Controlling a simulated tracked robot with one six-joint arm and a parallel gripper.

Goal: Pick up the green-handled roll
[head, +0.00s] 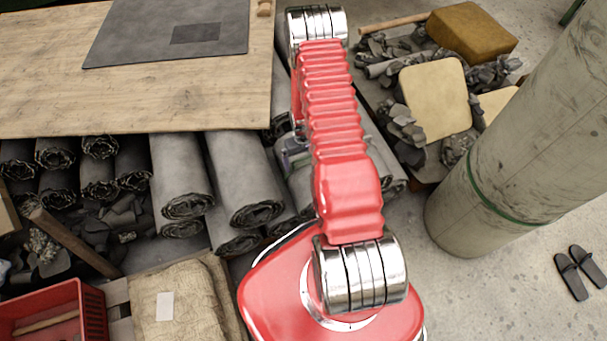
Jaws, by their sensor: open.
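No roll with a clearly green handle shows in the head view. Several grey sheet rolls lie under the wooden table, ends toward me, such as one roll (180,175) and a thicker roll (242,180) beside it. More rolls lie partly behind my red arm, which runs up the middle of the view and hides part of the pile. A small greyish fitting shows at the arm's left edge, too covered to identify. I cannot make out my gripper or its fingertips.
A wooden table (60,100) bears a dark mat (165,30). A red crate (60,310) and a tan sack (180,300) stand at lower left. A thick grey column (480,190) with a green band stands at right. Slippers (580,270) lie on otherwise clear floor.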

